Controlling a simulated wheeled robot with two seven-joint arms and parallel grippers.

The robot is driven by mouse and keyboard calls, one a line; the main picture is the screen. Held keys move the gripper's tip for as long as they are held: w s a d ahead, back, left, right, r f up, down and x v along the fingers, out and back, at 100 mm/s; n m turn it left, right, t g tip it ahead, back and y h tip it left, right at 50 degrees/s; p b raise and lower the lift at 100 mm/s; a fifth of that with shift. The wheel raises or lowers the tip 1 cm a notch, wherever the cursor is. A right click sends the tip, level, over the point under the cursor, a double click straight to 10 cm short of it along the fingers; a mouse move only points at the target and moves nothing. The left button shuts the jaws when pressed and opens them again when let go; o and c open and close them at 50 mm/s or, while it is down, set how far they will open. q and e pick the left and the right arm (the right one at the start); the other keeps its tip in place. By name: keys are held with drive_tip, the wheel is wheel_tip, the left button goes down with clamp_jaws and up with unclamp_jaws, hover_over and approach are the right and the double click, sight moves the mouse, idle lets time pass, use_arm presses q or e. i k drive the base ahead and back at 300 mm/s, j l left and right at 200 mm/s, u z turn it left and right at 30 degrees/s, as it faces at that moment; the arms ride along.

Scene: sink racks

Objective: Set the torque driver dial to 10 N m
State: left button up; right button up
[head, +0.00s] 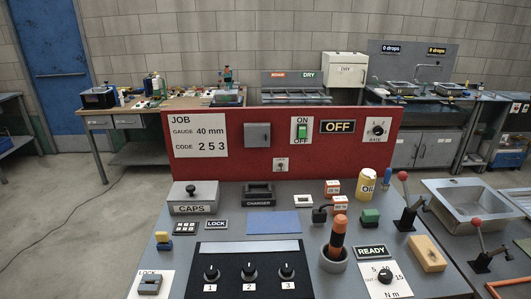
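The torque dial is a small black knob (385,276) on a white plate (400,292) at the front right of the grey bench in the head view. The plate carries a scale with 5 and 15 readable and "N m" printed below. The figure between them is too small to read surely, and I cannot tell exactly where the knob's pointer stands. The torque driver (338,235), with an orange and black handle, stands upright in a grey round holder (333,261) left of the dial. A READY sign (371,252) sits just behind the dial. Neither gripper shows in the head view.
A wooden block (428,253) lies right of the dial, and a red-knobbed lever (405,205) stands behind it. A black panel with three knobs (249,272) is to the left.

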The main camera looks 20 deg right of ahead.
sight(386, 277)
drive_tip(key=z, duration=1.45)
drive_tip(key=u, duration=0.25)
